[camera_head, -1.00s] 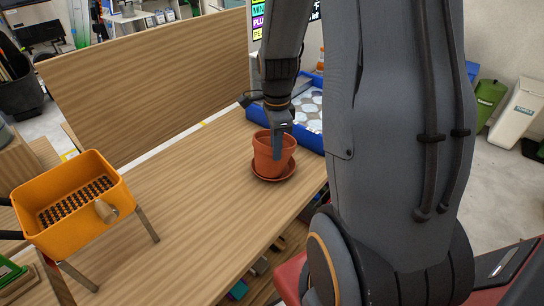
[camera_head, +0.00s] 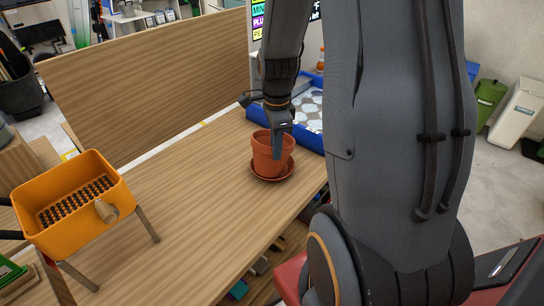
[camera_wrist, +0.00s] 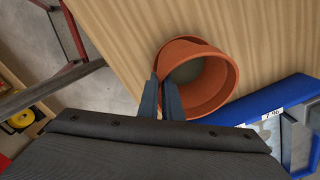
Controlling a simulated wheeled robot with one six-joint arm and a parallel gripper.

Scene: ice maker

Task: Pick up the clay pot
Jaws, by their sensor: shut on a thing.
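The clay pot (camera_head: 266,158) is a terracotta pot near the right edge of the wooden table, over a matching saucer (camera_head: 287,175). My gripper (camera_head: 278,153) comes down from above and is shut on the pot's rim. In the wrist view, my gripper's fingers (camera_wrist: 162,98) pinch the left side of the rim of the pot (camera_wrist: 226,88), whose open mouth faces the camera. Whether the pot's base still touches the saucer is hard to tell.
A blue tray (camera_head: 308,139) with pale round pieces stands close behind the pot. An orange perforated bin (camera_head: 75,225) on legs is at the left. A wooden panel (camera_head: 150,80) runs along the table's back. The table's middle (camera_head: 180,195) is clear.

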